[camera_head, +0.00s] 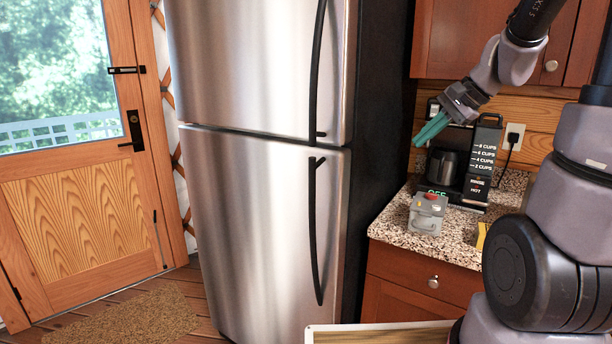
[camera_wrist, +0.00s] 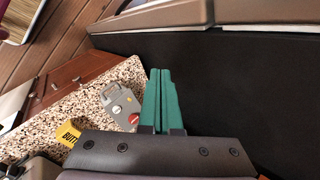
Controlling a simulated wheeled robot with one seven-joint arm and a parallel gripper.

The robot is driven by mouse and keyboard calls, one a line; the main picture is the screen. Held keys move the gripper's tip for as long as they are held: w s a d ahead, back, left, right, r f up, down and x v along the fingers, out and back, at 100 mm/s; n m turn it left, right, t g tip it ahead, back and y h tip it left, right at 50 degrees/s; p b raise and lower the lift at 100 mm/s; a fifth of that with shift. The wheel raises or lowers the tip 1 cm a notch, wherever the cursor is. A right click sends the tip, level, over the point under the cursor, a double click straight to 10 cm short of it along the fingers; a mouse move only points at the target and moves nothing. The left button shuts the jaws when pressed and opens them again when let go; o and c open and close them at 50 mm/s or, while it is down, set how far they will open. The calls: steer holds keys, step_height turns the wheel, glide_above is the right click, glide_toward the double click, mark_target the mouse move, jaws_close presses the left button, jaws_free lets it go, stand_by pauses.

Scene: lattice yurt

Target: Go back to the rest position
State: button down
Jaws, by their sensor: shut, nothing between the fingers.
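My gripper (camera_head: 431,130) has green fingers and hangs in the air above the granite counter (camera_head: 398,222), in front of the coffee maker (camera_head: 478,165). In the wrist view my gripper (camera_wrist: 159,100) has its fingers together with nothing between them. A small grey device (camera_head: 428,213) with a red part on top stands on the counter, below and apart from my gripper. It also shows in the wrist view (camera_wrist: 120,104), left of the fingers.
A steel fridge (camera_head: 250,180) with a dark side stands left of the counter. A yellow item (camera_head: 482,236) lies on the counter, partly hidden by my arm. Upper cabinets (camera_head: 450,40) hang above. A wooden door (camera_head: 80,200) and open floor are at left.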

steer(key=s+a+r+n+t+h, duration=0.1)
steer(key=s+r+n+h, duration=0.1)
steer(key=s, duration=0.5)
steer(key=s+a+r+n+t+h, duration=0.1)
steer(key=s+a+r+n+h, duration=0.1)
steer(key=s+r+n, duration=0.3)
steer(key=s, duration=0.3)
steer(key=shift+s+r, duration=0.3)
steer(key=shift+r, duration=0.05)
steer(key=shift+a, duration=0.1)
